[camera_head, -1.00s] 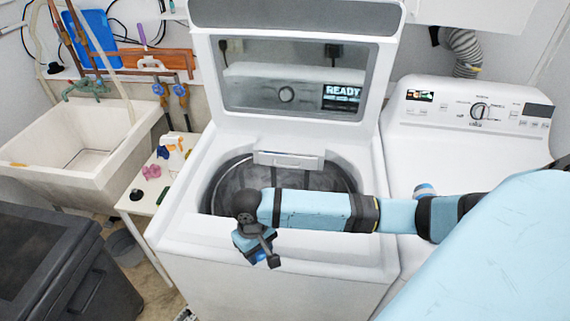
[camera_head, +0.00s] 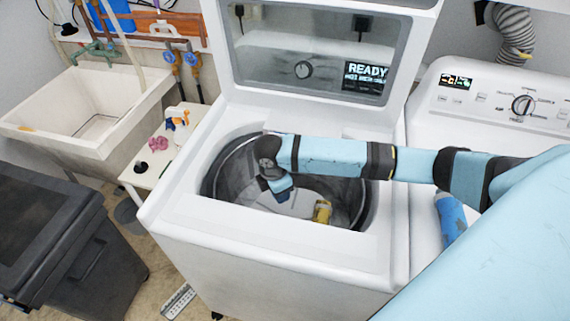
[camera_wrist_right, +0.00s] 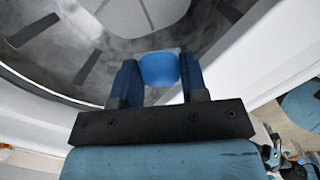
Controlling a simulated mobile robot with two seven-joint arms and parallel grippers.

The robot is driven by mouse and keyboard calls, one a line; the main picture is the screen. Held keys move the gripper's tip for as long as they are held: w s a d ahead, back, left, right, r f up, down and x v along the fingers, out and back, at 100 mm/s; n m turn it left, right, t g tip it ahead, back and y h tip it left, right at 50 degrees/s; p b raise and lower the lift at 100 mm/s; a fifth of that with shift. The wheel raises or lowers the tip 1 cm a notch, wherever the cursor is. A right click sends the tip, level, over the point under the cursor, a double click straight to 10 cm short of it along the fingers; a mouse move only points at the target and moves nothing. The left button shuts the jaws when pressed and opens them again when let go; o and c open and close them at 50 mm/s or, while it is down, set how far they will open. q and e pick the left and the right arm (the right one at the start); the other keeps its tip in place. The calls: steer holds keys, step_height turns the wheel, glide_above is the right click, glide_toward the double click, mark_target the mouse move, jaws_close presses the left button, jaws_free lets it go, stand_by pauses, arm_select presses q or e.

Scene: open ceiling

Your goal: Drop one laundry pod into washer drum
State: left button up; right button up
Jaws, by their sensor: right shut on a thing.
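The washer (camera_head: 230,240) stands in the middle of the head view with its lid up. Its drum (camera_head: 350,200) is open and dark grey. My right gripper (camera_head: 280,190) reaches in from the right and points down at the left-centre of the drum opening. It is shut on a blue rounded laundry pod (camera_wrist_right: 158,70), which shows between the two fingers in the right wrist view, with grey drum wall behind it. In the head view the pod cannot be told apart from the gripper. My left gripper is not in view.
A yellow item (camera_head: 323,212) lies in the drum; what it is cannot be told. A pink item (camera_head: 158,143) and a spray bottle (camera_head: 178,122) stand on a side table. A sink (camera_head: 85,100) is left, a dark bin (camera_head: 45,240) front left, another machine (camera_head: 490,105) right.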

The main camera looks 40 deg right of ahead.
steer(key=w+d+n+t+y+b, duration=0.1)
steer(key=w+d+n, duration=0.3)
steer(key=n, duration=0.5)
steer(key=w+d+n+t+b, duration=0.15)
steer(key=w+d+n, duration=0.25)
steer(key=n, duration=0.5)
steer(key=s+b+x, duration=0.1)
steer(key=b+x, duration=0.5)
steer(key=shift+s+a+f+n+g, duration=0.2)
steer(key=shift+a+f+n+g, duration=0.15)
steer(key=shift+g, duration=0.1)
steer(key=o, duration=1)
steer(key=r, duration=0.4)
steer(key=s+r, duration=0.1)
steer(key=r, duration=0.8)
steer(key=shift+s+r, duration=0.35)
